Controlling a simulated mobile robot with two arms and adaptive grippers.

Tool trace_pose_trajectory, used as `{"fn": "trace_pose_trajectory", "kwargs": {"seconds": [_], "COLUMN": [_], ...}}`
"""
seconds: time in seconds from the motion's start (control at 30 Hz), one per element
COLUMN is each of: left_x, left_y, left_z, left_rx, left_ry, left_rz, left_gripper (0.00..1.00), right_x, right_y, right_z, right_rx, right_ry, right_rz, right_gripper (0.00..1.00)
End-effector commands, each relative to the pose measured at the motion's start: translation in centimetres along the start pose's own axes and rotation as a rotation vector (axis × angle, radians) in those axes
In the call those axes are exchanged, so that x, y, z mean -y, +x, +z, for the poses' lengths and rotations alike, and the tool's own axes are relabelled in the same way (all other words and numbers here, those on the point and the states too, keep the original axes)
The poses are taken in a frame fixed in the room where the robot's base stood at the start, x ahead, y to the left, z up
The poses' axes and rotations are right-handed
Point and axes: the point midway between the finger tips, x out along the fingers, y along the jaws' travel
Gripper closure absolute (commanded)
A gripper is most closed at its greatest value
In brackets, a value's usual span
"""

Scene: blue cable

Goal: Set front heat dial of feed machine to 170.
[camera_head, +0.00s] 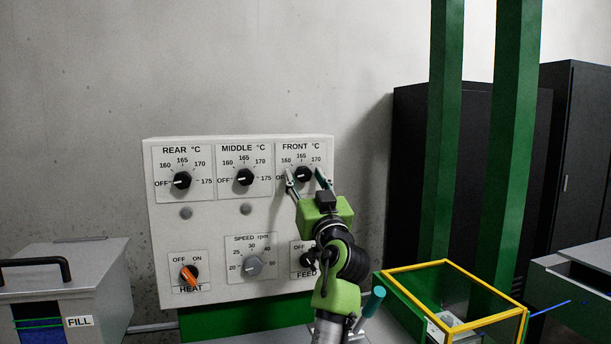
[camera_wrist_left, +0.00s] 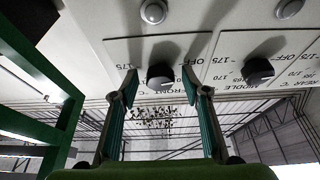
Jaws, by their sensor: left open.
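The front heat dial (camera_head: 303,174) is a black knob at the top right of the white control panel (camera_head: 210,232). Its white mark seems to point left toward OFF. My left gripper (camera_head: 306,176) is open, its two teal fingers reaching up on either side of the front dial. In the left wrist view the front dial (camera_wrist_left: 160,76) sits between the open fingertips (camera_wrist_left: 162,84), with a gap on each side. Whether the fingers touch the panel I cannot tell. My right gripper is not in view.
The middle dial (camera_head: 245,177) and rear dial (camera_head: 181,180) are to the left. Below are the speed knob (camera_head: 252,266), the orange heat switch (camera_head: 189,275) and the partly hidden feed switch (camera_head: 307,260). A yellow-edged box (camera_head: 450,328) and green posts (camera_head: 515,140) stand at right.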

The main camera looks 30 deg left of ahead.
Motion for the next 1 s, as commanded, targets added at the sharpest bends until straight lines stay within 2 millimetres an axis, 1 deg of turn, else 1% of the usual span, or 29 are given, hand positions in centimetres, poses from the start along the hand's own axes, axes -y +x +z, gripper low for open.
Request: {"fn": "trace_pose_trajectory", "kwargs": {"seconds": [0.23, 0.27, 0.3, 0.37, 0.4, 0.63, 0.77, 0.87, 1.0], "left_x": [0.0, 0.0, 0.0, 0.0, 0.0, 0.0, 0.0, 0.1, 0.2], "left_y": [0.1, 0.1, 0.1, 0.1, 0.1, 0.1, 0.1, 0.2, 0.3], "left_z": [0.1, 0.1, 0.1, 0.1, 0.1, 0.0, -0.1, -0.1, -0.3], "left_rx": [0.001, 0.001, 0.001, 0.001, 0.001, 0.001, 0.001, 0.001, 0.001], "left_ry": [0.000, 0.000, 0.000, 0.000, 0.000, 0.005, 0.029, 0.065, 0.145], "left_rz": [0.000, 0.000, 0.000, 0.000, 0.000, 0.002, 0.011, 0.027, 0.060], "left_gripper": [0.57, 0.60, 0.70, 0.86, 0.96, 0.96, 0.96, 0.96, 0.96], "right_x": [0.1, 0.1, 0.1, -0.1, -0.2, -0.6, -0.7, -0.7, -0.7], "right_y": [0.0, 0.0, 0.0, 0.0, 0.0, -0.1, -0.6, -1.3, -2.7], "right_z": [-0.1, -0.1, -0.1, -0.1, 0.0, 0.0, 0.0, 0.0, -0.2], "right_rx": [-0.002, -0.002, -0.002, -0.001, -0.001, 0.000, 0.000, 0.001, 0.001], "right_ry": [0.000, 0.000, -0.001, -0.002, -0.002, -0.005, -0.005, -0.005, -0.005], "right_rz": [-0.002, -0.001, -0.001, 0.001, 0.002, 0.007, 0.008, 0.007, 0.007], "right_gripper": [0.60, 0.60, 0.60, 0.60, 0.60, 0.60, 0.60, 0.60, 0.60]}}
